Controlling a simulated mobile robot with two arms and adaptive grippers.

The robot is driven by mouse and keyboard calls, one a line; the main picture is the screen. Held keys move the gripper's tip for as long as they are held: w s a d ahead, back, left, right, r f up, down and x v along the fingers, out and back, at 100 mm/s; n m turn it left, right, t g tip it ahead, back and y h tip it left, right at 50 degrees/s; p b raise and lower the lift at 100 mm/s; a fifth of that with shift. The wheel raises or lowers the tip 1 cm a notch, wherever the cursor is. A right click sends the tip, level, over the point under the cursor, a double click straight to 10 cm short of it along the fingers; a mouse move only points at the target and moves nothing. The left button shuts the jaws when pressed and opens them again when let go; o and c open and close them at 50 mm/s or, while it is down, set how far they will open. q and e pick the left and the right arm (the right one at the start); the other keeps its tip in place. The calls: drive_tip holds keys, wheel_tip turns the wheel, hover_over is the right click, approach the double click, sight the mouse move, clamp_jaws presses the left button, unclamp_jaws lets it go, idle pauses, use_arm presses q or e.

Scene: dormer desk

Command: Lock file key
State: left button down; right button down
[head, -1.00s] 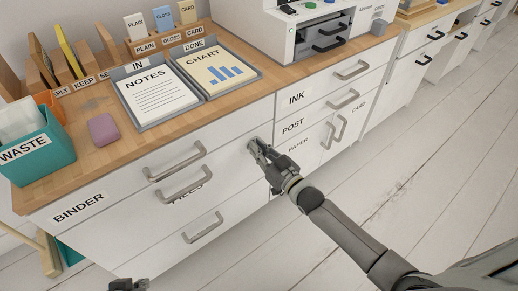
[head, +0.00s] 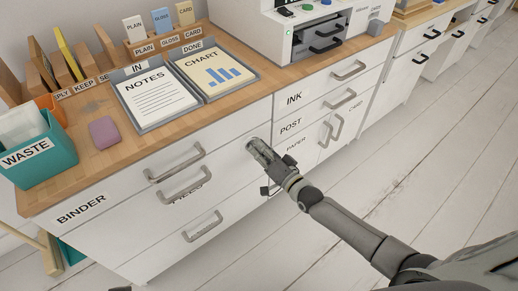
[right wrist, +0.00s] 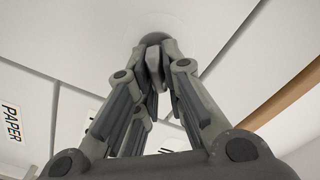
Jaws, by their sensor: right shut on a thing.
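My right gripper (head: 252,145) is at the upper right of the white file drawer front (head: 225,178), whose FILES label is partly hidden by a handle. In the right wrist view its fingers (right wrist: 153,62) are closed together against a pale round lock plate (right wrist: 165,28). A small grey piece, seemingly the key (right wrist: 153,60), is pinched between the fingertips. The fingers hide most of it, and I cannot tell its turn angle. The file drawer looks closed. Only a dark sliver of my left gripper (head: 122,289) shows at the bottom edge.
The binder drawer (head: 80,208) and PAPER, POST and INK fronts (head: 293,98) have protruding bar handles. On the wooden top stand the NOTES tray (head: 157,99), CHART tray (head: 214,72), pink block (head: 104,132) and teal waste bin (head: 45,158). The floor at right is clear.

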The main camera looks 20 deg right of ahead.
drive_tip(key=m, duration=0.3)
drive_tip(key=m+b, duration=0.1)
drive_tip(key=shift+d+f, duration=0.15)
drive_tip(key=shift+f, duration=0.15)
drive_tip(key=m+b, duration=0.1)
drive_tip(key=m, duration=0.2)
drive_tip(key=shift+f, duration=0.1)
use_arm(q)
drive_tip(key=w+d+r+t+h, duration=0.1)
drive_tip(key=w+d+t, duration=0.1)
drive_tip(key=w+t, duration=0.2)
drive_tip(key=shift+w+d+b, duration=0.15)
drive_tip(key=shift+w+b, duration=0.15)
drive_tip(key=shift+w, duration=1.35)
use_arm(e)
drive_tip(key=shift+m, duration=0.6)
drive_tip(key=c, duration=1.5)
unclamp_jaws()
drive_tip(key=shift+c, duration=0.2)
